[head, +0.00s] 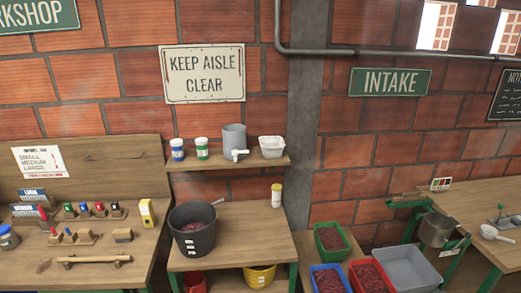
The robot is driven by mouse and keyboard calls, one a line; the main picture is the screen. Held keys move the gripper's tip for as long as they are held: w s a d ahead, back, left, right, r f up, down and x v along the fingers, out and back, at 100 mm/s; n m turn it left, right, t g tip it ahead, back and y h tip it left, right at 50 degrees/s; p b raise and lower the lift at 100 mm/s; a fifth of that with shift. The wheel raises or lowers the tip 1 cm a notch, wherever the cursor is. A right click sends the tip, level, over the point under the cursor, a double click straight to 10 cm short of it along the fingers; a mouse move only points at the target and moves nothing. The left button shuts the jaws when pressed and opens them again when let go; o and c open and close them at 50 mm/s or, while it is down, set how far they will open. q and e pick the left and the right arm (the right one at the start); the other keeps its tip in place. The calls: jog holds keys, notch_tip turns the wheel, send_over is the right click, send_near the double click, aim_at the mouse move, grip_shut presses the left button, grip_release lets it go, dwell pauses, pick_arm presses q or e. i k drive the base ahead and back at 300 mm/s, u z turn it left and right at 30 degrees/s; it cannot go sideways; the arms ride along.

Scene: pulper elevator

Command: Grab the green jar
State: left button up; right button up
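The green jar (202,148) stands upright on a wooden wall shelf (229,163). It has a white lid and a green label. A similar jar with a blue label (177,149) stands just to its left. A grey cylinder with a white spout (234,139) stands close to its right. Neither of my grippers shows in the head view.
Below the shelf is a wooden table (255,222) with a dark bucket (193,229) and a yellow-labelled jar (276,195). A white container (271,147) sits at the shelf's right end. A cluttered workbench (85,245) stands left; crates (330,240) stand right.

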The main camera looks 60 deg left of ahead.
aim_at(203, 155)
jog(key=z, duration=0.1)
jog(key=i, duration=1.75)
jog(key=u, duration=3.85)
